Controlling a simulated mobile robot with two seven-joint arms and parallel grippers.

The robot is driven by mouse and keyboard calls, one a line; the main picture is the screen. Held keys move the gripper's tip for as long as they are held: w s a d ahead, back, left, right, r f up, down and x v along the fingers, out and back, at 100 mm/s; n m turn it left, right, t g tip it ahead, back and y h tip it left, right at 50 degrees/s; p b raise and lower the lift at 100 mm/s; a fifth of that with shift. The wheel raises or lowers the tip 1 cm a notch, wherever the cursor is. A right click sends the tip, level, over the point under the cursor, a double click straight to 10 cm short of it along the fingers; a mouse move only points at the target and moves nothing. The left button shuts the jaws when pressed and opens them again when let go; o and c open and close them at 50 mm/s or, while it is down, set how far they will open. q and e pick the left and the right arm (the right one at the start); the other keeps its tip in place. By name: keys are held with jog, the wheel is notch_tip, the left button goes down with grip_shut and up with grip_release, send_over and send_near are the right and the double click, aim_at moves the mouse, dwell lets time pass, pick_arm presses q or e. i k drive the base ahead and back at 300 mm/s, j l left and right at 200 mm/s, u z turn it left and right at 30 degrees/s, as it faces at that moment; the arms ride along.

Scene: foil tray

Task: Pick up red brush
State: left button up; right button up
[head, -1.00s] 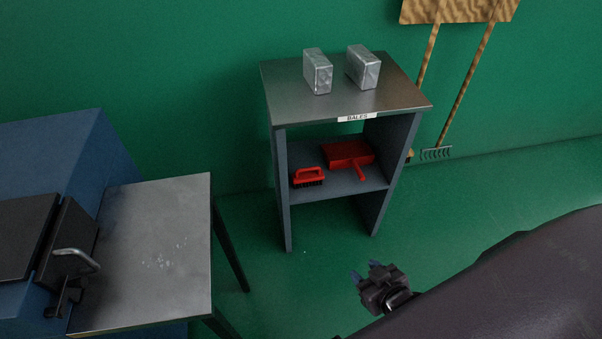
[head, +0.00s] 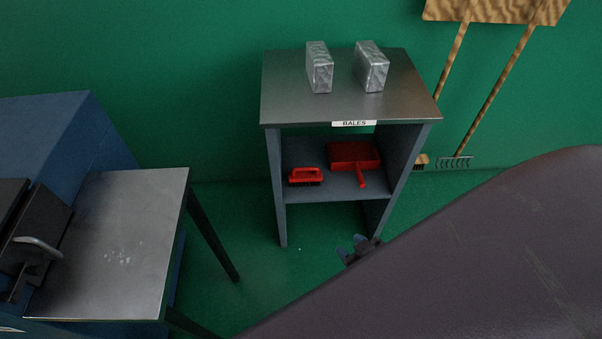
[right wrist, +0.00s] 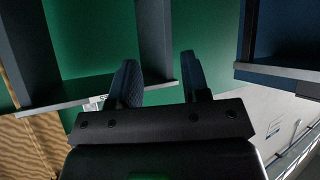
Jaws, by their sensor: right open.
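The red brush (head: 306,176) with dark bristles lies on the middle shelf of the stand, at the left side. My right gripper (head: 352,245) shows below that shelf, near the stand's right leg, apart from the brush and partly hidden by my arm. In the right wrist view its two fingers (right wrist: 158,82) are spread with nothing between them. The brush cannot be made out in the right wrist view. My left gripper is not in view.
A red dustpan (head: 352,155) lies right of the brush on the shelf (head: 327,190). Two silver bales (head: 371,66) stand on the stand's top (head: 290,95). A metal table (head: 120,235) is at left. Long-handled tools (head: 498,85) lean at the right wall.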

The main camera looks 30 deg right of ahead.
aim_at(302, 174)
jog(key=l+u, duration=0.25)
jog(key=l, duration=0.2)
jog(key=k+l+u, duration=0.1)
jog(key=l+u, duration=0.15)
jog(key=l, duration=0.2)
jog(key=k+l+u, duration=0.1)
jog(key=l+u, duration=0.15)
jog(key=l, duration=0.15)
